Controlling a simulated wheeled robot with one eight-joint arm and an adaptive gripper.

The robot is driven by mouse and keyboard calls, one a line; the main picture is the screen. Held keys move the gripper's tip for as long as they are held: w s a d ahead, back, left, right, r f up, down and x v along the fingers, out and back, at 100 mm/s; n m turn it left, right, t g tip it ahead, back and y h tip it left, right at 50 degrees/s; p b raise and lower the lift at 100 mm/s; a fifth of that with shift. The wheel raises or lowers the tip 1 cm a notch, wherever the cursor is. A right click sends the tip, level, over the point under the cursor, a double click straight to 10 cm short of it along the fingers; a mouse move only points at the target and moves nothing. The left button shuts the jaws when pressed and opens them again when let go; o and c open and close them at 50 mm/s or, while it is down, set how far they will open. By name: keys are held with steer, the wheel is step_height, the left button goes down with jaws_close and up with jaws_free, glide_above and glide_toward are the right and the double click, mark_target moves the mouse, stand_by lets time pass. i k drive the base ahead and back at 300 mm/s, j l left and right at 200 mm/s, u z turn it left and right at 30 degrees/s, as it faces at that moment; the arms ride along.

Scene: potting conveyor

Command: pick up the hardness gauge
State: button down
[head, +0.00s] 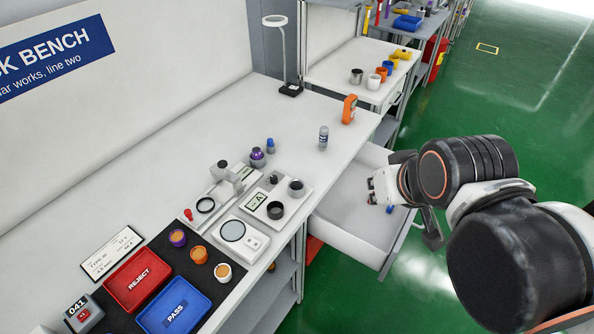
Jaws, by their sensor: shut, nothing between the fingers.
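An orange handheld device (349,109) with a dark face stands upright near the far right corner of the white bench. It may be the hardness gauge, but no label can be read. My gripper (371,191) is over the open drawer below the bench's right edge, apart from the orange device and nearer the camera. The gripper is shut and empty. Its wrist and arm hide part of the drawer. A small blue thing (389,209) shows beside the gripper, too small to identify.
The white drawer (346,234) is pulled out to the right. The bench (215,118) holds a small bottle (323,138), a purple-topped container (257,157), several instruments, a red REJECT tray (138,281) and a blue PASS tray (175,307). The bench's back half is mostly clear.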

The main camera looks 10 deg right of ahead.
mark_target(324, 132)
steer(key=i+j+z, duration=0.15)
steer(key=z, duration=0.2)
steer(key=i+j+z, duration=0.15)
steer(key=z, duration=0.2)
steer(key=j, duration=0.1)
